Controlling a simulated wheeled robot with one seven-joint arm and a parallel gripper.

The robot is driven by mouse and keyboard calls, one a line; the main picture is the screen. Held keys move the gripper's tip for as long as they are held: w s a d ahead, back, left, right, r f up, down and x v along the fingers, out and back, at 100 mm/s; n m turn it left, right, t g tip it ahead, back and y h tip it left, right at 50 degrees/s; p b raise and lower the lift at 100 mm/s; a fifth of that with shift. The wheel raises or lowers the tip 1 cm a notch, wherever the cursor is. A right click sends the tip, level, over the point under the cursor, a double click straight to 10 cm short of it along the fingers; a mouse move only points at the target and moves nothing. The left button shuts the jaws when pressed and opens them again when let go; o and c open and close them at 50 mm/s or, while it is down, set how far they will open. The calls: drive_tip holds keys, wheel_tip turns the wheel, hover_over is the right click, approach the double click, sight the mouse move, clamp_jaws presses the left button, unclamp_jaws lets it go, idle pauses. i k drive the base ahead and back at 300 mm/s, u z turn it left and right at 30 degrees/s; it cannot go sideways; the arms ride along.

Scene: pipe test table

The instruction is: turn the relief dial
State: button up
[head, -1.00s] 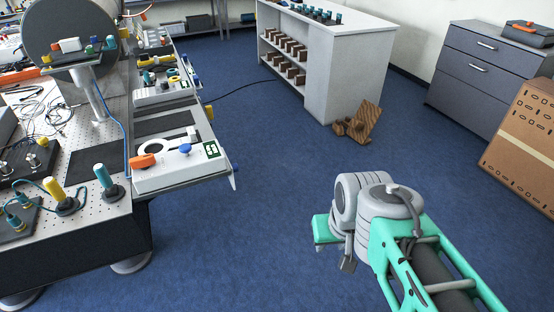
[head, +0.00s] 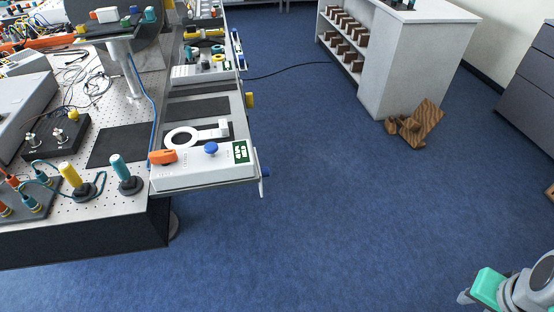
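A light grey panel unit (head: 205,177) sits at the right edge of the pegboard table. It carries an orange handle (head: 163,156), a blue round knob (head: 210,148), a flat white ring (head: 181,137) with a white bar beside it, and a small green display (head: 241,152). I cannot tell from the markings which of these is the relief dial. A blue knob also juts from the unit's right side, and a yellow one farther back. My gripper (head: 474,295) is only partly in view at the bottom right corner, far from the panel.
The pegboard table (head: 115,203) holds a yellow-topped post (head: 71,175), a teal-topped post (head: 120,168), a black box (head: 57,137) and loose cables. Open blue floor (head: 320,200) lies right of it. A white shelf unit (head: 405,60) and a wooden piece (head: 421,120) stand beyond.

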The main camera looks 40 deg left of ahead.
sight(265, 171)
drive_tip(key=i, duration=1)
drive_tip(key=u, duration=2.8)
drive_tip(key=k, duration=0.5)
drive_tip(key=u, duration=0.85)
drive_tip(key=i, duration=0.25)
drive_tip(key=z, duration=0.15)
